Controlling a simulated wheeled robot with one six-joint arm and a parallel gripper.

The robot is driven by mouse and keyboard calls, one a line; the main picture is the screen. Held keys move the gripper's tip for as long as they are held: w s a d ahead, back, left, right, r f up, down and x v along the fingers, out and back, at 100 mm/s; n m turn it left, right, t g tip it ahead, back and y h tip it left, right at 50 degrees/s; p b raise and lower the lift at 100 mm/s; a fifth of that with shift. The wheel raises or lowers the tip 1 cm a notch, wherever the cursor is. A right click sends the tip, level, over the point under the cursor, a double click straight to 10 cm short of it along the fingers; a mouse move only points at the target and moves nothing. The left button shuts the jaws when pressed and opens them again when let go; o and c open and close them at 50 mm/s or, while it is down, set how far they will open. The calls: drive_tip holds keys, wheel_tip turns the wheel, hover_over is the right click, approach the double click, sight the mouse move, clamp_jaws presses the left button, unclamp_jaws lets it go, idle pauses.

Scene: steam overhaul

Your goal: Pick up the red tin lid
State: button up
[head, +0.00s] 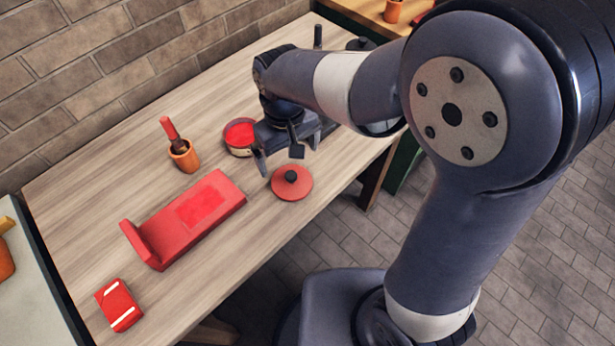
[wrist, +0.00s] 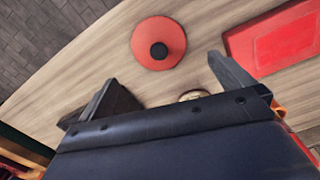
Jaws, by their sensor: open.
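The red tin lid (head: 292,185) is a round red disc with a black knob, lying flat on the wooden table near its front edge. In the wrist view the lid (wrist: 158,44) lies beyond the fingertips, between their lines. My gripper (head: 279,156) is open and empty, just behind the lid in the head view and apart from it. In the wrist view my gripper (wrist: 165,80) shows its two fingers spread wide. A round tin with red contents (head: 239,134) stands behind my gripper, partly hidden by it.
A red bench-shaped stand (head: 200,213) lies left of the lid; it also shows in the wrist view (wrist: 280,42). An orange cup (head: 186,160) holds a red-handled tool. A red packet (head: 119,305) is at the near left. The wooden table (head: 95,205) has bare room around these.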

sight(292, 177)
wheel_tip(292, 177, down, 4)
drive_tip(key=shift+f, duration=0.25)
drive_tip(key=shift+s+d+f, duration=0.1)
drive_tip(key=shift+d+f, duration=0.05)
drive_tip(key=shift+f, duration=1.2)
drive_tip(key=shift+d+f, duration=0.1)
drive_tip(key=shift+f, duration=1.2)
drive_tip(key=shift+c, duration=0.4)
drive_tip(key=c, duration=0.6)
